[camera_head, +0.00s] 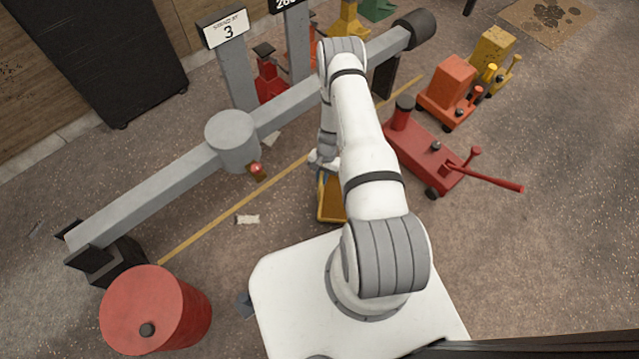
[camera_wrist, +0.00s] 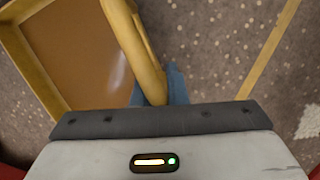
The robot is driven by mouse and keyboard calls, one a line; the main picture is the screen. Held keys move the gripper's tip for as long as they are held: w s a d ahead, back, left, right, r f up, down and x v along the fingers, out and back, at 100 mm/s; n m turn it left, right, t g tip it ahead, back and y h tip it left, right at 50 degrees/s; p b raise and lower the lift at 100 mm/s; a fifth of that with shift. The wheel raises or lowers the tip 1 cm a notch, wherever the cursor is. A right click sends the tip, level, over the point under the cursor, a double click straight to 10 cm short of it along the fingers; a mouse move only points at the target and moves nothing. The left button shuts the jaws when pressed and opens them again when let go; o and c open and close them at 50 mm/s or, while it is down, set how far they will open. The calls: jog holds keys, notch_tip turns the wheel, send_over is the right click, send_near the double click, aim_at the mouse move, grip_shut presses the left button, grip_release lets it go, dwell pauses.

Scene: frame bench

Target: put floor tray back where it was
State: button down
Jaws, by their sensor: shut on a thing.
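The floor tray (camera_head: 329,208) is a shallow yellow tray beside the front of my base, partly hidden behind my arm in the head view. In the wrist view its yellow rim and brown inside (camera_wrist: 75,55) fill the upper left. A thick yellow handle (camera_wrist: 135,45) runs along its right side. My gripper (camera_wrist: 172,88), with blue fingers, is shut on this handle. In the head view the gripper is mostly hidden by my arm. I cannot tell whether the tray touches the floor.
A long grey beam (camera_head: 165,198) crosses to the left and behind. A red drum (camera_head: 155,310) stands at front left. A red floor jack (camera_head: 428,158) with a long handle is at right, with orange (camera_head: 449,88) and yellow (camera_head: 491,50) machines beyond. Floor left of the tray is mostly clear, with a paper scrap (camera_head: 247,219).

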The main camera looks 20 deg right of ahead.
jog(key=shift+f+b, duration=0.35)
jog(key=shift+f, duration=0.9)
jog(key=shift+f, duration=0.15)
jog(key=c, duration=1.4)
grip_release()
jog(key=shift+c, duration=0.2)
